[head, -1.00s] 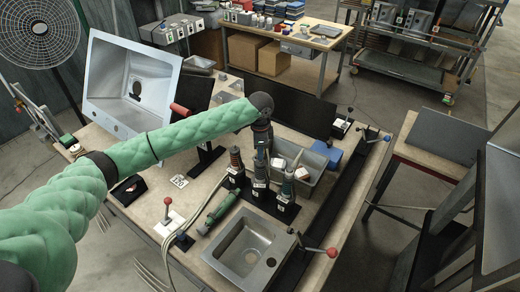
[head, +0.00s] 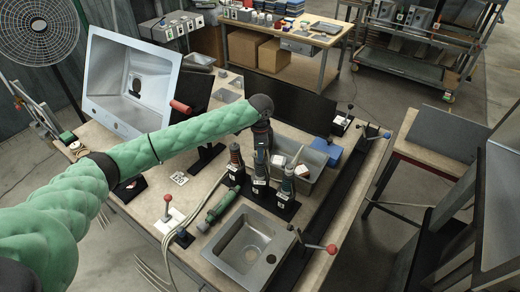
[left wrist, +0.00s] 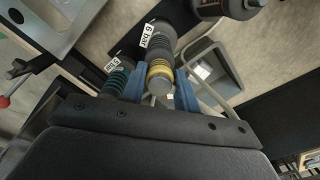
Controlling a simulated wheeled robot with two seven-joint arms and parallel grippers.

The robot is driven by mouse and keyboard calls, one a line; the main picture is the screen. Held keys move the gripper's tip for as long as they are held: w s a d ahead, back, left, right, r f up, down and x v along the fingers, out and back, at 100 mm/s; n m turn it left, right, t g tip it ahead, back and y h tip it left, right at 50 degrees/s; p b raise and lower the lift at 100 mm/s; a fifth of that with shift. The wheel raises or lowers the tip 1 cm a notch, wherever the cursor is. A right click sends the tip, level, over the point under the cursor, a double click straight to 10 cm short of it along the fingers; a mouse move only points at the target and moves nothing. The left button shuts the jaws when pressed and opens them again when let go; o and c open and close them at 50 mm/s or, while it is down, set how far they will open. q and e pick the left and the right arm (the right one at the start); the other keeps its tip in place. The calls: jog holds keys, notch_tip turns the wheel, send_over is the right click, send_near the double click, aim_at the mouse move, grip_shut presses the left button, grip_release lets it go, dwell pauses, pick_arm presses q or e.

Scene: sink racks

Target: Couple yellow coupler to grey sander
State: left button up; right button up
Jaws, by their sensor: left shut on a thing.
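The yellow coupler (left wrist: 160,73) is a dark ribbed cylinder with a yellow band and a "6 bar" tag. In the left wrist view it sits between the blue fingers of my left gripper (left wrist: 161,92), which are shut on it. A similar coupler with teal rings (left wrist: 116,84) stands beside it. In the head view my left gripper (head: 261,143) points down at the middle of a row of upright, tagged couplers in a dark rack; its fingertips are hard to make out. I cannot tell which object is the grey sander. My right gripper is not in view.
A green tool (head: 220,206) lies left of the steel sink (head: 243,247). Red-knobbed levers (head: 332,250) stand near the sink. A grey bin (head: 312,163) and blue box (head: 325,150) are behind the rack. A large sink panel (head: 128,82) stands at the back left.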

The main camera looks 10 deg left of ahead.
pick_arm(q)
jog(key=shift+f, duration=0.45)
jog(key=o, duration=0.8)
jog(key=shift+o, duration=1.1)
